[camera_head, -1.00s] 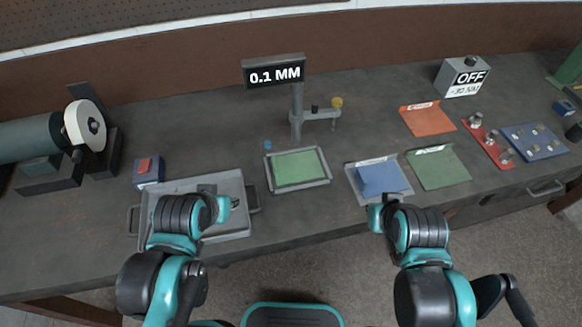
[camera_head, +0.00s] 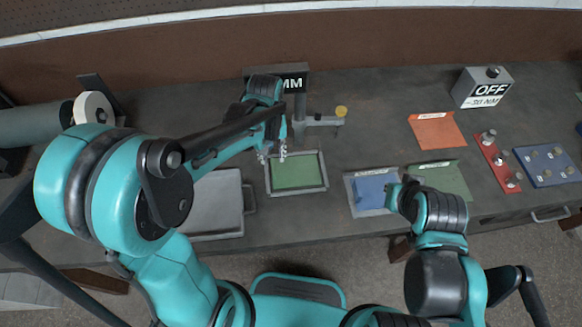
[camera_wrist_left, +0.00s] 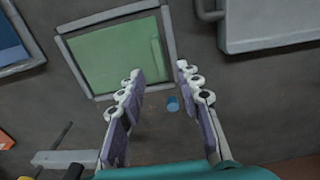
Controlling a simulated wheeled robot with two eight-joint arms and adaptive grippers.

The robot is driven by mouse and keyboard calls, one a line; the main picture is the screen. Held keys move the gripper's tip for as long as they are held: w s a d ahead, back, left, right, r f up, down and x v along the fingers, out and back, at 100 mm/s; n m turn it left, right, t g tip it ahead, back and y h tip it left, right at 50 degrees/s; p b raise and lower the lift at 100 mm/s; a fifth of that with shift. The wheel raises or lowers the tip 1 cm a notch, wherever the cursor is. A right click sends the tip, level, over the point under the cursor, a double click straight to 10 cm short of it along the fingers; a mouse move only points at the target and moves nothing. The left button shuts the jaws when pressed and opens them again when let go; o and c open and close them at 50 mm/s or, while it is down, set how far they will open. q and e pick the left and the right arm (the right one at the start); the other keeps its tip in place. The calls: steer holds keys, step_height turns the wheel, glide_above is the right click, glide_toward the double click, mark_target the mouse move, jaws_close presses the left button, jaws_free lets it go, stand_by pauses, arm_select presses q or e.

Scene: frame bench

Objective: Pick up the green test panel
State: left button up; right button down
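A flat green panel (camera_head: 291,174) lies in a shallow grey frame (camera_head: 326,180) at the middle of the bench. It also shows in the left wrist view (camera_wrist_left: 105,55), with a lighter green strip near one edge. My left gripper (camera_head: 272,156) is above the far left edge of this frame. A second green sheet (camera_head: 452,180) with a white label lies farther right, partly covered by my right arm. My right gripper's fingers do not show.
A grey tray with handles (camera_head: 216,210) lies left of the frame. A small blue piece (camera_wrist_left: 172,103) is beside the frame. A blue sheet in a frame (camera_head: 371,191) and an orange sheet (camera_head: 435,131) lie to the right.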

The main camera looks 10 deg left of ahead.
mark_target(273, 166)
arm_select(q)
step_height(273, 166, down, 7)
steer(key=shift+s+r+b, duration=0.1)
steer(key=shift+r+b, duration=0.1)
steer(key=shift+b, duration=0.8)
jaws_close()
